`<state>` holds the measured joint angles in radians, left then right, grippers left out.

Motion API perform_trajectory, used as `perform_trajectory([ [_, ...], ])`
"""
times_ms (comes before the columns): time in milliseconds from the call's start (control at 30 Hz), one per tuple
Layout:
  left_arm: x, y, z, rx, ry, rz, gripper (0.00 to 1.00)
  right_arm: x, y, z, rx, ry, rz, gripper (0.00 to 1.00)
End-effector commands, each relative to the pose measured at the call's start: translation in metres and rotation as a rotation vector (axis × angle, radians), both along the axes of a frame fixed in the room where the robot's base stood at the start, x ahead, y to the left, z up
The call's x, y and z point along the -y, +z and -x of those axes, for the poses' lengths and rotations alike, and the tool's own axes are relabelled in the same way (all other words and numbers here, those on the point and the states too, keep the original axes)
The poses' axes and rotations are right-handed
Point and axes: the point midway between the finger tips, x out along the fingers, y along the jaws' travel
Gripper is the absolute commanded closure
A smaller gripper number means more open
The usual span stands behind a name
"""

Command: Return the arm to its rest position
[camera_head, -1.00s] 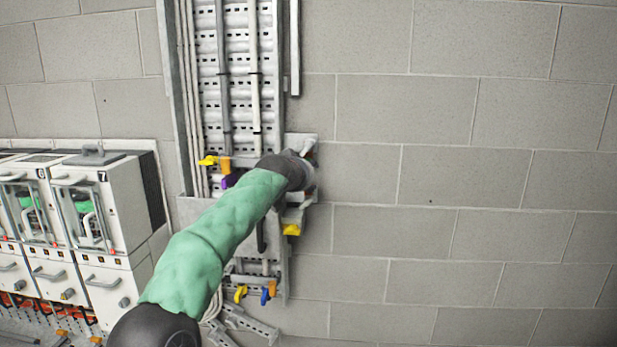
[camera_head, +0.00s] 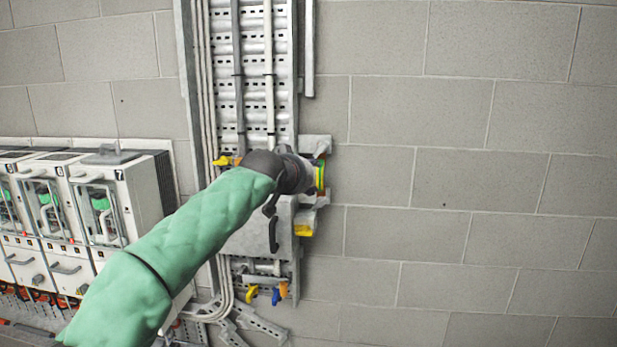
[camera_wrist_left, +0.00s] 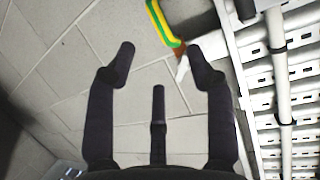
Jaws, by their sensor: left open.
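My left arm in its green sleeve (camera_head: 190,235) reaches from the lower left of the head view up to the wall equipment. Its dark wrist and gripper (camera_head: 294,174) are in front of the box under the cable ladder; the fingers are hard to make out there. In the left wrist view my left gripper (camera_wrist_left: 161,62) has its dark fingers spread with nothing between them. A yellow-green striped piece (camera_wrist_left: 163,22) with a brown and white end lies beyond the fingertips, apart from them. My right gripper is not in view.
The cable ladder (camera_head: 254,100) runs up the wall; it fills the right of the wrist view. A grey box (camera_head: 250,238) with yellow, blue and orange tags hangs below. White switchgear cabinets (camera_head: 135,190) stand at left. The block wall (camera_head: 470,180) at right is bare.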

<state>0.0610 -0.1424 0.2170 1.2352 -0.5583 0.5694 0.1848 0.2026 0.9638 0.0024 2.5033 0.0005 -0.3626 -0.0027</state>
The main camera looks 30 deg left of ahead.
Motion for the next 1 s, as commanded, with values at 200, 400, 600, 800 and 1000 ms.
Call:
perform_trajectory([
  [200,0.000,0.000,0.000,0.000,0.000,0.000,0.46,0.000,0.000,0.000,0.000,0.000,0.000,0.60],
  [400,0.001,-0.005,-0.002,-0.004,-0.003,0.001,0.46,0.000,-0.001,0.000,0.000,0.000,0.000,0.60],
  [600,0.021,-0.074,-0.030,-0.067,-0.050,0.019,0.46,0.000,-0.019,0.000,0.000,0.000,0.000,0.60],
  [800,0.058,-0.196,-0.066,-0.171,-0.127,0.064,0.46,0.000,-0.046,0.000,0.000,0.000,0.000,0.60],
  [1000,0.096,-0.319,-0.083,-0.276,-0.193,0.118,0.46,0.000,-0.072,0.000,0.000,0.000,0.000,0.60],
])
